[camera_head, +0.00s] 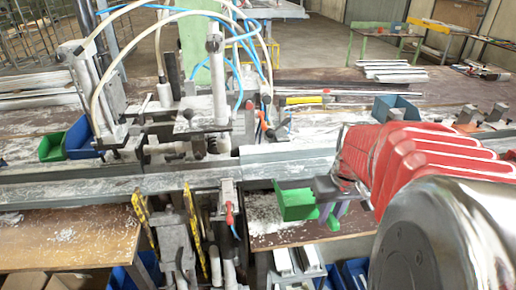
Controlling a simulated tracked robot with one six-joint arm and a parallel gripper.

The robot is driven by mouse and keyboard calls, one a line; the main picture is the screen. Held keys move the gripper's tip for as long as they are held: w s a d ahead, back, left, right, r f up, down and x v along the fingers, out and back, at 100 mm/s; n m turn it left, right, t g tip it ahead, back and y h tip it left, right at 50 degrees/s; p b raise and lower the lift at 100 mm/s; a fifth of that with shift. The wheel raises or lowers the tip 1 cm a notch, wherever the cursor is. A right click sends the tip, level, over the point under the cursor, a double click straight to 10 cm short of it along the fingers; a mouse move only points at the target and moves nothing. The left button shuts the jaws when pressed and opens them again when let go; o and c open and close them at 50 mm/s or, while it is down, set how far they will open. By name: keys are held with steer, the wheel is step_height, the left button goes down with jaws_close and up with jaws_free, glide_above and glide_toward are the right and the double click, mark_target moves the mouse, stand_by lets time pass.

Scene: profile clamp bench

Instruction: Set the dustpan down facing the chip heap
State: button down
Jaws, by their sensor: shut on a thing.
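The green dustpan (296,205) is at the lower centre, over the front wooden bench top. My gripper (333,210) is just right of it, shut on the dustpan at its right end. The fingers and the grasped part are small and partly hidden by each other. White chips (264,212) lie on the wood just left of the dustpan. I cannot tell whether the dustpan touches the wood.
The grey profile rail (110,187) runs across behind the dustpan, with the clamp machine (205,110) above it. A green bin (52,147) stands at left and a blue bin (396,108) at right. Scattered chips (62,236) lie on the left bench.

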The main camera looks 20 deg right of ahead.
step_height(320, 180, down, 6)
steer(key=w, duration=0.2)
steer(key=shift+d+f, duration=0.15)
steer(key=shift+d, duration=0.2)
steer(key=shift+w, duration=0.1)
stand_by(0.5)
steer(key=c, duration=1.4)
jaws_free()
steer(key=o, duration=1.3)
steer(key=s+a+r, duration=0.1)
steer(key=s, duration=0.2)
steer(key=s+a+r, duration=0.1)
steer(key=s, duration=0.3)
steer(key=s+a+r, duration=0.1)
steer(key=s, duration=0.2)
steer(key=shift+s+r, duration=0.25)
steer(key=shift+r, duration=0.05)
steer(key=shift+w, duration=0.1)
